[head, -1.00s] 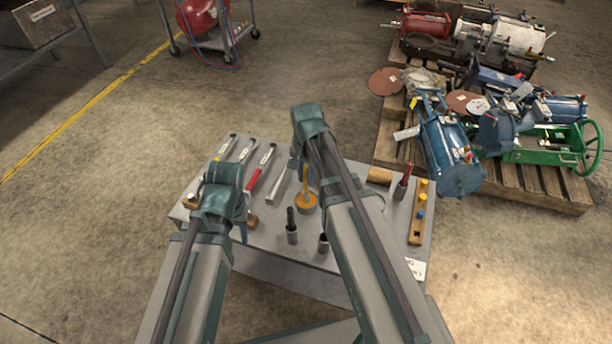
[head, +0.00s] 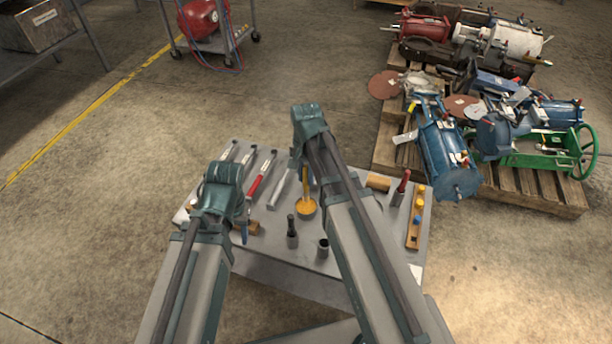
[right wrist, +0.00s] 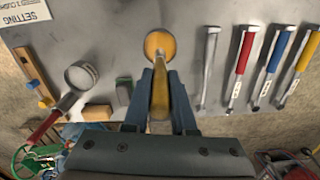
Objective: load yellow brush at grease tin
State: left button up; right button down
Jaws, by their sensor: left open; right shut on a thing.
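The grease tin (head: 306,210) is a small round tin with orange-yellow grease, standing on the grey table. It also shows from above in the right wrist view (right wrist: 152,40). The yellow brush (head: 305,181) stands roughly upright over the tin. My right gripper (right wrist: 160,82) is shut on the brush's handle (right wrist: 160,100), with the tin just beyond its fingertips. Whether the brush's lower end touches the grease is hard to tell. In the head view my right gripper's fingers are mostly hidden by its arm. My left gripper (head: 240,222) is open and empty above the table's left part.
Several tools with coloured handles (head: 261,176) lie left of the tin. Two dark cups (head: 292,236) (head: 323,248) stand in front. A wooden block (head: 378,182), a red-handled tool (head: 401,187) and a pegged wooden rack (head: 417,215) are at right. Loaded pallets (head: 540,190) stand beyond.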

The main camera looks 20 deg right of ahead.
aim_at(306, 166)
jog(key=shift+r+p, duration=1.4)
jog(key=shift+r, duration=0.3)
